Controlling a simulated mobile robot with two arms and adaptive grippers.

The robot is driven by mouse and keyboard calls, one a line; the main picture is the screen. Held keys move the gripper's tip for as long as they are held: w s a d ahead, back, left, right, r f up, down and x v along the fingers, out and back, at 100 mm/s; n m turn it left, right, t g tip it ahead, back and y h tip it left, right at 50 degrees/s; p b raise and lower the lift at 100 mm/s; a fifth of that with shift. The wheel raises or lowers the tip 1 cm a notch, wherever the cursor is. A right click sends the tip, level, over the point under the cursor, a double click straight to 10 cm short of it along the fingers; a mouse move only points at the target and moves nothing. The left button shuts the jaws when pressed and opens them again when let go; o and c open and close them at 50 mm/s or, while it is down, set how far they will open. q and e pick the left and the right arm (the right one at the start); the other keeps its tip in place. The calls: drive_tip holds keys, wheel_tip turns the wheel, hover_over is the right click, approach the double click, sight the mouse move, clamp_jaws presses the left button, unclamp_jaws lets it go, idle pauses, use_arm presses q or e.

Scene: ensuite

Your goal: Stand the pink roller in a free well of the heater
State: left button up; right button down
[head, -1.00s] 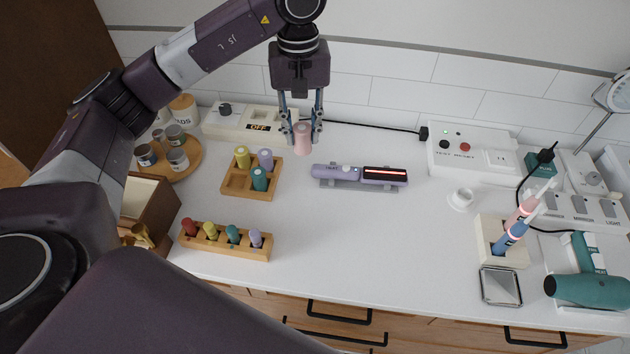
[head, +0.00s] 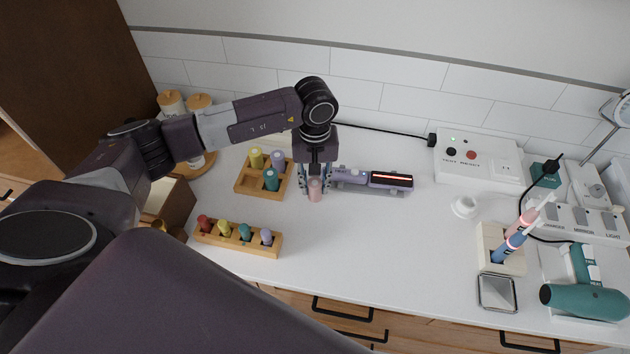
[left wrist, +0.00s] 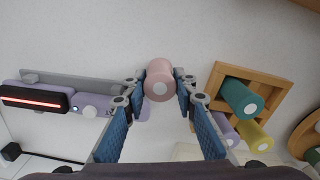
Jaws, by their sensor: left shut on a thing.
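My left gripper (head: 316,187) is shut on the pink roller (head: 315,192), held roughly upright over the counter; the left wrist view shows the roller (left wrist: 159,80) between the fingertips. To its left is a square wooden block (head: 240,187) with wells. Yellow (head: 256,159), lilac (head: 278,160) and teal (head: 271,180) rollers stand in it, and its front-left well looks empty. The block also shows in the left wrist view (left wrist: 270,78). I cannot tell for sure which unit is the heater; my arm mostly hides the white box behind the block. My right gripper is not in view.
A lilac straightener (head: 350,175) lies close right of the gripper. A long wooden rack (head: 240,243) with several rollers stands in front of the block. A white power box (head: 478,160) is further right. The middle front counter is clear.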

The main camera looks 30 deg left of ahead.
use_arm(q)
drive_tip(key=shift+f+b, duration=0.2)
drive_tip(key=shift+b, duration=0.1)
drive_tip(key=o, duration=1.1)
drive_tip(key=shift+r, duration=0.1)
